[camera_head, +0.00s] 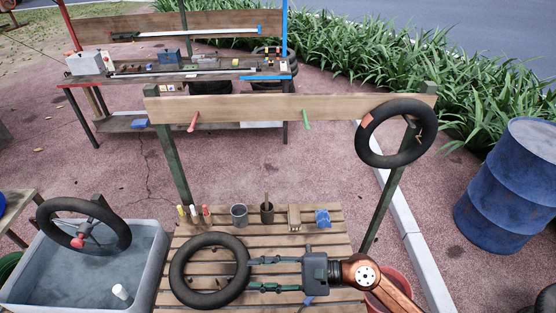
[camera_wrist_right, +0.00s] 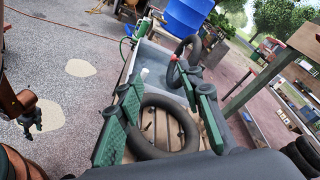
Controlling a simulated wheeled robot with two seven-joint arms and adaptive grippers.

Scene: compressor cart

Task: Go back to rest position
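My right gripper (camera_head: 250,275) reaches in from the lower right over the slatted bench (camera_head: 335,228). Its two green fingers are spread apart with a gap between them. The fingertips are at the right edge of a black inner tube (camera_head: 178,270) that lies on the slats. In the wrist view the tube (camera_wrist_right: 186,122) shows between and beyond the open fingers (camera_wrist_right: 165,112). Whether the fingers touch the tube I cannot tell. My left gripper does not show in the head view.
A grey water tub (camera_head: 155,255) with a second tube (camera_head: 118,228) stands at the left. A third tube (camera_head: 425,140) hangs at the rack's right post. Bottles, cups and small blocks line the bench's back. A blue barrel (camera_head: 510,190) is at the right, a work table (camera_head: 75,82) behind.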

